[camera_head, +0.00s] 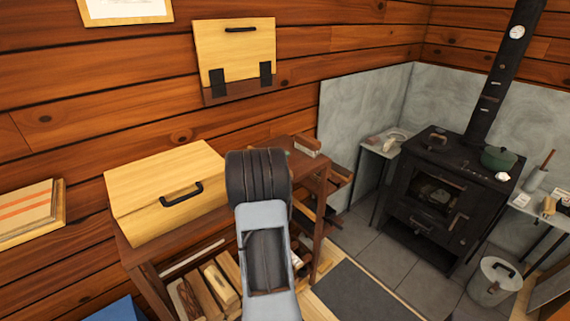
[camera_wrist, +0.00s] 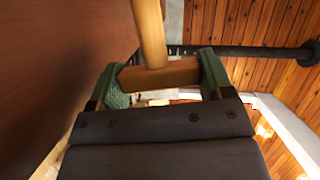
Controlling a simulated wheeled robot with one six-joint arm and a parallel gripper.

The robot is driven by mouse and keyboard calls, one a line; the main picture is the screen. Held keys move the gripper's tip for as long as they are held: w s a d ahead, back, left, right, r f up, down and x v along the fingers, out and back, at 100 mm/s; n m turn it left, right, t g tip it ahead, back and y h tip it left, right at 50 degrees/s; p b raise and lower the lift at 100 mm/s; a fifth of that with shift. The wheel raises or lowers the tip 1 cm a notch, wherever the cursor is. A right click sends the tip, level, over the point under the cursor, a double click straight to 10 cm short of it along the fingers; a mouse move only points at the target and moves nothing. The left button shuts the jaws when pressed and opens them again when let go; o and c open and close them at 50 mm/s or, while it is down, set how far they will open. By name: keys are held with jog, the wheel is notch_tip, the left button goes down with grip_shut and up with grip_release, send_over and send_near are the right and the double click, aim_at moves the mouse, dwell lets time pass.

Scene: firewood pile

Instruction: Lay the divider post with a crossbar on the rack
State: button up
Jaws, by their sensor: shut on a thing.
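My gripper (camera_wrist: 163,76) shows in the wrist view, its two green-padded fingers shut on the light wooden divider post (camera_wrist: 150,32). The fingers clasp the ends of its short crossbar, and the post's shaft runs away from the gripper toward the top of the picture. The far end of the post is cut off by the frame. The rack (camera_head: 321,190) is the dark brown wooden shelf along the wall in the head view, with split logs (camera_head: 221,283) in its lower part. My arm stands in front of the rack and hides its middle; gripper and post are hidden there.
A pale wooden box (camera_head: 150,185) with a black handle sits on the rack's top. A hinged wooden panel (camera_head: 235,50) hangs on the wall above. A black stove (camera_head: 430,190), a side table (camera_head: 385,150) and a metal bucket (camera_head: 495,281) stand right. Floor between is open.

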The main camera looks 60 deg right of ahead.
jog(key=shift+f, duration=0.15)
jog(key=o, duration=1.2)
jog(key=shift+c, duration=0.2)
notch_tip(320, 180, up, 3)
jog(key=shift+f+b, duration=0.1)
jog(key=shift+b, duration=0.55)
jog(key=s+a+r+b, duration=0.2)
jog(key=s+a+r, duration=0.6)
jog(key=a+r, duration=0.2)
jog(key=shift+a+r, duration=0.15)
jog(key=shift+a, duration=0.55)
jog(key=shift+s, duration=0.1)
